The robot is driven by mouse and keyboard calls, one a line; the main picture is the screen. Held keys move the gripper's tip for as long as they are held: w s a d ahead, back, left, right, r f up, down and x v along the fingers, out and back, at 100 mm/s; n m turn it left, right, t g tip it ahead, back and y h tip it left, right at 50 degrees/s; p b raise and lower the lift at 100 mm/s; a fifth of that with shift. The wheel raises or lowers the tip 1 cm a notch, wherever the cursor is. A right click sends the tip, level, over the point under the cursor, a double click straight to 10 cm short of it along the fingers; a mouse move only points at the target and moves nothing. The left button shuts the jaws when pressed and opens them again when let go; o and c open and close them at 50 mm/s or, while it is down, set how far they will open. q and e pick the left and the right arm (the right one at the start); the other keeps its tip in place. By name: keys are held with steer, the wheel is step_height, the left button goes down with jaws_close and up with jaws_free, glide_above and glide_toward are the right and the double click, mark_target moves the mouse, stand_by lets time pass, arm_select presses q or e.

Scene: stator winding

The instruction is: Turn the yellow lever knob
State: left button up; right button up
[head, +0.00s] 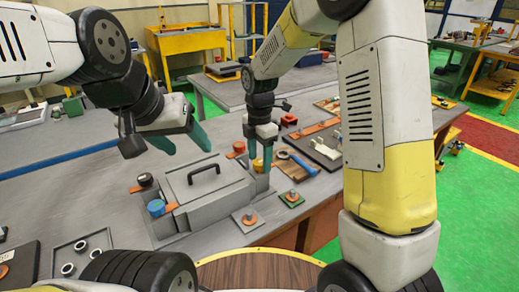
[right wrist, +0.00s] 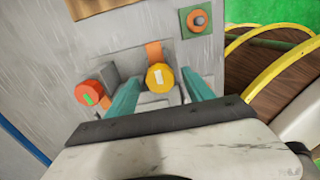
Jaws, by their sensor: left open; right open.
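The yellow knob (right wrist: 160,77) sits on an orange lever (right wrist: 154,52) at the end of the grey machine, in the right wrist view. In the head view the yellow knob (head: 258,164) is partly hidden behind my right gripper (head: 261,172). My right gripper's teal fingers (right wrist: 162,90) stand open, one on each side of the yellow knob. I cannot tell whether they touch it. My left gripper (head: 180,140) is open and empty, raised above the far left part of the machine. The grey machine (head: 222,200) has a black handle on its lid.
A red-orange knob (right wrist: 90,93) stands close to the left of my right gripper in the wrist view. A blue knob (head: 156,207) and a black knob (head: 145,180) are on the machine's left end. Small button plates (head: 247,219) and a blue-handled tool (head: 298,162) lie nearby.

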steer(key=shift+f, duration=0.15)
jaws_close()
